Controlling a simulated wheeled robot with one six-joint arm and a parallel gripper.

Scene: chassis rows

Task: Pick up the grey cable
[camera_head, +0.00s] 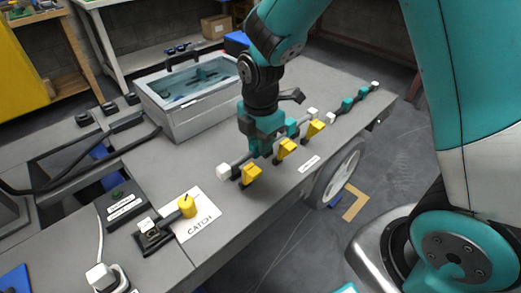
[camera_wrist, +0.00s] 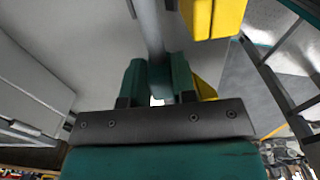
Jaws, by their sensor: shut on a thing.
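The grey cable (camera_head: 240,162) with white end pieces runs diagonally along the front part of the grey bench, beside a row of yellow clips (camera_head: 251,174). My gripper (camera_head: 264,151) is pointed down over its middle. In the wrist view the teal fingers (camera_wrist: 157,84) are shut on the grey cable (camera_wrist: 151,28), one on each side of it. A yellow clip (camera_wrist: 214,14) stands to the right of the cable there. The fingers hide the gripped stretch. I cannot tell whether the cable is clear of the bench.
A second cable with teal pieces (camera_head: 348,103) lies at the far right of the bench. A yellow knob (camera_head: 187,206) and a CATCH label (camera_head: 199,222) are at front left. The bench's front edge is close.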

